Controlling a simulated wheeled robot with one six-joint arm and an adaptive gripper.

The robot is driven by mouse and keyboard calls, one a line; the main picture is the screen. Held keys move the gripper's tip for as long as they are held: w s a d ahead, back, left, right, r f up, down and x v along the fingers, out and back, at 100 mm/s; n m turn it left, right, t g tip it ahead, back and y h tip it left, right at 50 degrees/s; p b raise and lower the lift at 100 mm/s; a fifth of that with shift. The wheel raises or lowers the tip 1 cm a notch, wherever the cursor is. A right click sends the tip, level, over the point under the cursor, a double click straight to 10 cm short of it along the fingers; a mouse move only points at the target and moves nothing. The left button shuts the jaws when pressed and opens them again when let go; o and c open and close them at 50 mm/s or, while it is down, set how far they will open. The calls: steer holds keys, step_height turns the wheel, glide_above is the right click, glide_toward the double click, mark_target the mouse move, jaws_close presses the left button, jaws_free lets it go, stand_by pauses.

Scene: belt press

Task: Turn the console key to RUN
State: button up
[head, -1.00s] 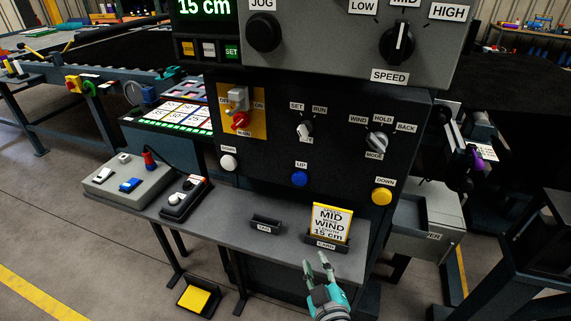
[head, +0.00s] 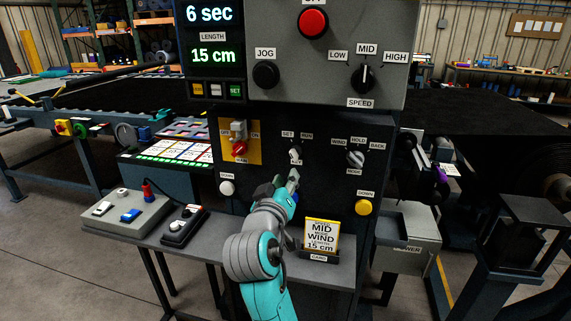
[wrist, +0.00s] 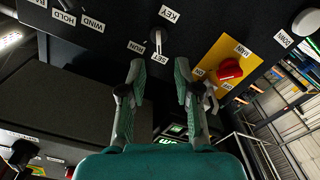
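The console key (head: 295,154) is a small pale grip on a dark round switch in the black panel, below the SET and RUN labels. In the wrist view the key (wrist: 157,41) points toward the SET label (wrist: 160,61); the RUN label (wrist: 136,47) is beside it. My gripper (head: 292,176) is just below the key in the head view. In the wrist view my gripper (wrist: 160,68) is open, its two fingers apart with nothing between them. The key lies ahead of the fingertips, roughly between them, and no contact shows.
The red main switch (head: 239,147) on its yellow plate is left of the key. The mode knob (head: 355,158) is to the right. A yellow card (head: 321,233) stands on the shelf below. The blue button is largely hidden by my gripper.

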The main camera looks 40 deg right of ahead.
mark_target(294, 160)
steer(key=x, duration=1)
steer(key=shift+w+d+r, duration=0.15)
steer(key=shift+d+r, duration=0.05)
steer(key=shift+d, duration=0.1)
jaws_close()
